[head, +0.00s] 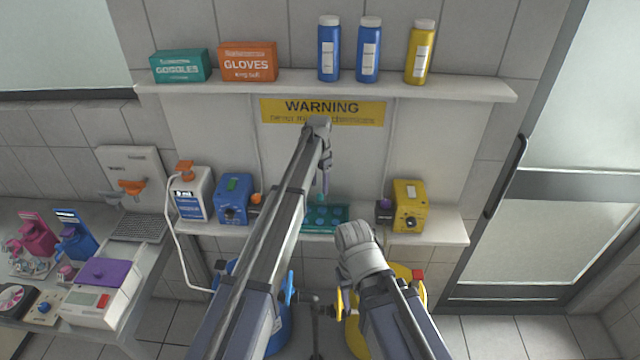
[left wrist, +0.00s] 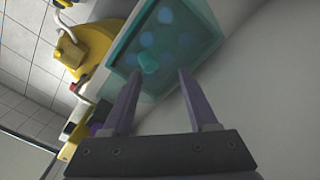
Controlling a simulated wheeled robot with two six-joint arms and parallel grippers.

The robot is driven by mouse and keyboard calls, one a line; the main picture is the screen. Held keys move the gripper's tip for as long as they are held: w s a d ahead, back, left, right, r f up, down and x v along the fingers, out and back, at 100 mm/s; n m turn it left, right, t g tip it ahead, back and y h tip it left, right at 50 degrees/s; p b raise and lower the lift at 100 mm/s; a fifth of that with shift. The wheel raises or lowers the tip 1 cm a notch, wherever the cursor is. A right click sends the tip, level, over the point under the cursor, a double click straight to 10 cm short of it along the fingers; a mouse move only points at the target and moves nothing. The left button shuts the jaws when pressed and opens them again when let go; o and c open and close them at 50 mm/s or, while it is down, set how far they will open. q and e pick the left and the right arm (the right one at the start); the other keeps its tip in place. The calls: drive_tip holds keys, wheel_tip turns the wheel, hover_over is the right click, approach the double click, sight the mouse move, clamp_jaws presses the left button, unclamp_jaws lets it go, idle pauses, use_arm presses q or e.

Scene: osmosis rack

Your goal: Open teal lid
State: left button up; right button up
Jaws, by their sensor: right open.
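The teal lid (head: 337,226) covers a shallow teal tray on the lower shelf, with several bluish round shapes showing through it. It also shows in the left wrist view (left wrist: 188,40), where a small teal knob (left wrist: 148,63) stands up from it. My left gripper (head: 325,188) reaches down over the lid from above. In the left wrist view its two purple fingers (left wrist: 159,74) are spread with nothing between them, and the knob lies just beyond the tips. My right gripper (head: 352,234) is low in front of the shelf, right of the lid; its fingers are mostly hidden.
A blue pump box (head: 233,200) stands left of the lid and a yellow pump box (head: 409,206) right of it, on the lower shelf (head: 450,229). Blue and yellow barrels stand below. The upper shelf (head: 300,84) holds bottles and boxes. A side bench is at left.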

use_arm(q)
wheel_tip(320, 180, up, 6)
drive_tip(key=p, duration=0.4)
drive_tip(key=shift+d+f+p, duration=0.1)
drive_tip(key=shift+f+p, duration=0.1)
drive_tip(key=shift+p, duration=0.1)
drive_tip(key=shift+w, duration=0.1)
